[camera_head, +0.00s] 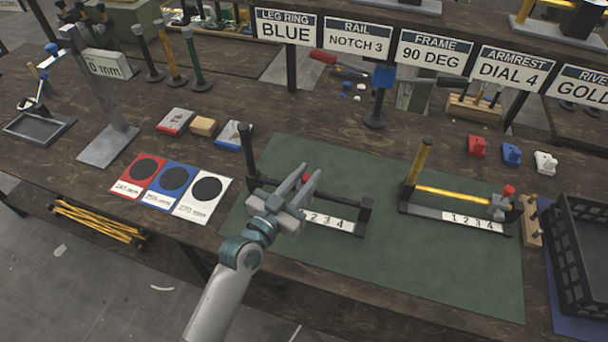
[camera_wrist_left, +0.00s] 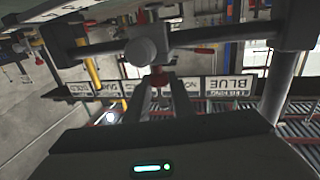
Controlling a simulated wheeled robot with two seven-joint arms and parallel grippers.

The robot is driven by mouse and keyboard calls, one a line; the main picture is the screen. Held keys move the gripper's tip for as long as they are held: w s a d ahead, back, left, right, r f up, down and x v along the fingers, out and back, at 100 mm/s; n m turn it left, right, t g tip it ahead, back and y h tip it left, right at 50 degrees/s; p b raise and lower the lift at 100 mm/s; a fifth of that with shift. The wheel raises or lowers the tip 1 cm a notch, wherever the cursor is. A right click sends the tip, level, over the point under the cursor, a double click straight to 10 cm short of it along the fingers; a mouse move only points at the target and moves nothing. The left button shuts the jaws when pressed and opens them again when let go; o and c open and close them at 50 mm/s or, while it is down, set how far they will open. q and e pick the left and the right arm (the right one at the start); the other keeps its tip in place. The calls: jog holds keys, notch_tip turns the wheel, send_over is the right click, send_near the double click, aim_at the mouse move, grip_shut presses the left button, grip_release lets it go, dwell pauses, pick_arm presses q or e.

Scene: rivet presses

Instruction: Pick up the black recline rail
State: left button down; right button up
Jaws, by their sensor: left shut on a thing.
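The black recline rail fixture (camera_head: 342,200) stands on the green mat (camera_head: 420,278), with an upright black post at its left, a shorter one at its right and a white 1-2-3-4 scale strip in front. In the left wrist view the fingers (camera_wrist_left: 163,92) point at the rail's bar (camera_wrist_left: 215,36), with a grey round knob and the red knob close by. My right gripper is not in view.
A similar fixture with a yellow bar (camera_head: 450,194) stands to the right on the mat. A black crate (camera_head: 580,250) is at the right edge. Red, blue and white pads (camera_head: 172,180) lie to the left. Signs (camera_head: 360,38) stand behind. The mat's front is clear.

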pick_arm(q)
jog(key=s+d+r+p, duration=0.6)
jog(key=s+d+p, duration=0.1)
jog(key=d+p, duration=0.1)
jog(key=shift+s+d+r, duration=0.25)
jog(key=shift+r, duration=0.1)
dwell(0.4)
